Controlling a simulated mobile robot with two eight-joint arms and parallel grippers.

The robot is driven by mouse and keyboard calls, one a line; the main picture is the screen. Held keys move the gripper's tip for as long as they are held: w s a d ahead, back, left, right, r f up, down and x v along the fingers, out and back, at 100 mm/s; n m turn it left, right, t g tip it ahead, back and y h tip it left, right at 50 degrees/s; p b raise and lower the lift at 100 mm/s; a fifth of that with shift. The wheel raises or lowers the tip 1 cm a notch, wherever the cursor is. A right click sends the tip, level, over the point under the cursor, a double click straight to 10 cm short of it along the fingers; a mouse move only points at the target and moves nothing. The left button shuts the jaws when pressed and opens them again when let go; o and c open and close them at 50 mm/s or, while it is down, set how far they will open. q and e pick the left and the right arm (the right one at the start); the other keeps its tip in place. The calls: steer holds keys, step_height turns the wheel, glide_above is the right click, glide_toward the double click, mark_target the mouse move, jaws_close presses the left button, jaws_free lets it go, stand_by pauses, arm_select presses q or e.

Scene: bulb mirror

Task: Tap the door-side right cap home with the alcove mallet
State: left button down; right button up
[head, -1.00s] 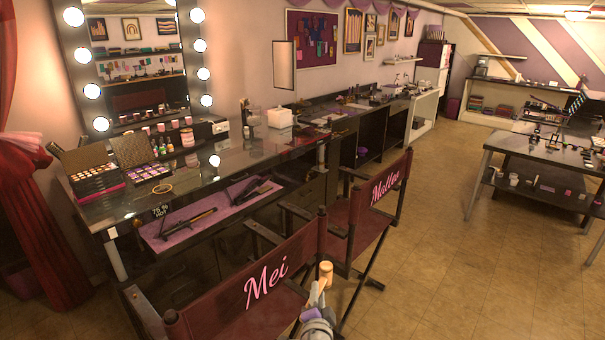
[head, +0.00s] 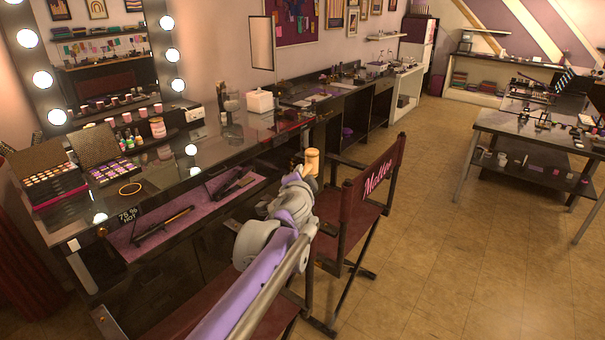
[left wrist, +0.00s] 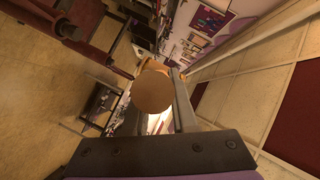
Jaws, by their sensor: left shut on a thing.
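My left arm reaches up the middle of the head view, and its gripper (head: 303,174) is shut on the mallet. The mallet's pale wooden head (head: 312,161) shows just past the fingers, over the chair marked Mallee. In the left wrist view the round end of the mallet head (left wrist: 152,92) fills the centre and hides part of the jaws. The mirror (head: 100,75) at upper left has lit round bulbs down both sides, such as one on its right side (head: 171,55). I cannot make out which part is the right cap. My right gripper is not in view.
The black counter (head: 220,150) runs along the wall with palettes, jars and a white box (head: 259,101). Hot tools lie on a purple mat (head: 150,234) below. The chair (head: 372,180) stands close by. A work table (head: 530,125) is at right, with clear floor between.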

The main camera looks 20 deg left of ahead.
arm_select(q)
steer(key=shift+s+r, duration=0.1)
steer(key=shift+s, duration=0.1)
steer(key=shift+r, duration=0.1)
step_height(320, 180, down, 6)
stand_by(0.5)
stand_by(0.9)
steer(key=shift+f, duration=0.25)
step_height(320, 180, down, 7)
step_height(320, 180, up, 6)
steer(key=shift+r+p, duration=0.15)
steer(key=shift+p, duration=0.25)
